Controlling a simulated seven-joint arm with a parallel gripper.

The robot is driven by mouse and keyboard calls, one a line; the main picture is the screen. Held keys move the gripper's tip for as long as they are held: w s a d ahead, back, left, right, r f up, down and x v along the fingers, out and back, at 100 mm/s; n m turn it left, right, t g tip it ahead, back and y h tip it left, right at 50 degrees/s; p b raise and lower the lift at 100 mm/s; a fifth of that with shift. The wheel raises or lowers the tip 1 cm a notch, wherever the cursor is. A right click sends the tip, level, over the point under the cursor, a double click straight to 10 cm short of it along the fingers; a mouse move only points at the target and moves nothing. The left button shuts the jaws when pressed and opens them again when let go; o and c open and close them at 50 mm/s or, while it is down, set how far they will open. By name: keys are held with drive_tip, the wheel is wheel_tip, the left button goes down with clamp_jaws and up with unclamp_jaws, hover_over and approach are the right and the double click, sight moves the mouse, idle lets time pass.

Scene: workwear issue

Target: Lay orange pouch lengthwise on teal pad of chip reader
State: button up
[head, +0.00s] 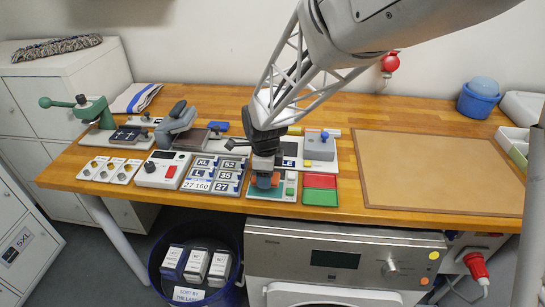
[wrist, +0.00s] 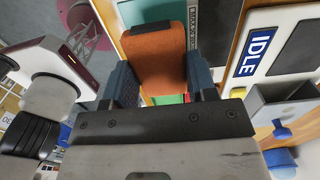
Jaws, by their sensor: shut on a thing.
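My gripper (head: 265,168) is shut on the orange pouch (head: 264,183), which it holds by its sides over the chip reader. In the wrist view the pouch (wrist: 158,58) stands between the two dark fingers. The teal pad (head: 260,193) of the chip reader shows in part around the pouch in the head view.
Red and green trays (head: 320,198) lie right of the reader, and numbered tiles (head: 229,177) lie left. Behind stands a grey box with a blue knob (head: 321,146); an IDLE sign (wrist: 258,50) shows nearby. A brown mat (head: 437,172) at right is bare.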

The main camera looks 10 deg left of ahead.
drive_tip(key=shift+f, duration=1.35)
drive_tip(key=shift+f, duration=0.2)
drive_tip(key=o, duration=0.9)
drive_tip(key=shift+r, duration=0.2)
drive_tip(key=shift+r, duration=6)
